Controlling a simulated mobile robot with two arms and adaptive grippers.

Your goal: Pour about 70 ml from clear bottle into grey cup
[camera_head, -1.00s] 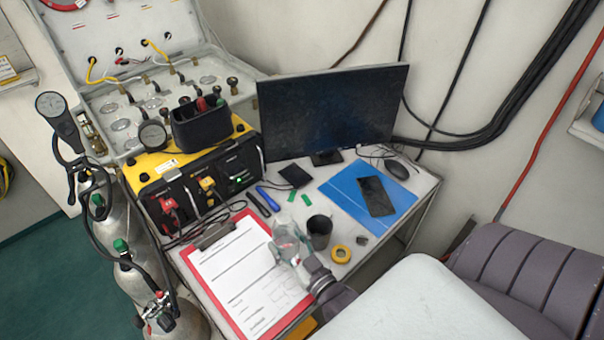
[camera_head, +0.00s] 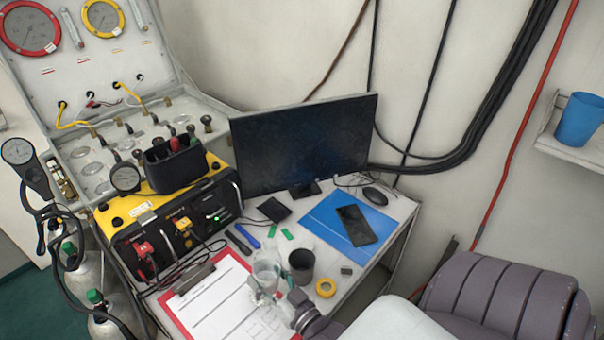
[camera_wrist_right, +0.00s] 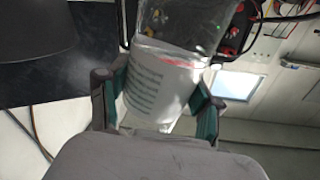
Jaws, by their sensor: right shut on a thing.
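My right gripper (camera_head: 264,297) is shut on the clear bottle (camera_head: 267,273), close to the left of the grey cup. The bottle is see-through and looks roughly upright in the head view. In the right wrist view the bottle (camera_wrist_right: 165,85) sits between the two fingers and shows a pale lower part with faint printed lines. Its liquid level cannot be made out. The dark grey cup (camera_head: 301,266) stands upright on the desk, and in the right wrist view a dark rounded shape, likely the cup, (camera_wrist_right: 35,28) fills the upper left. My left gripper is not in view.
A red clipboard with paper (camera_head: 222,306) lies left of the bottle. A yellow tape roll (camera_head: 326,288) and a small dark block (camera_head: 346,271) lie right of the cup. A phone (camera_head: 356,225) rests on a blue folder (camera_head: 318,213). A monitor (camera_head: 300,143) stands behind.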

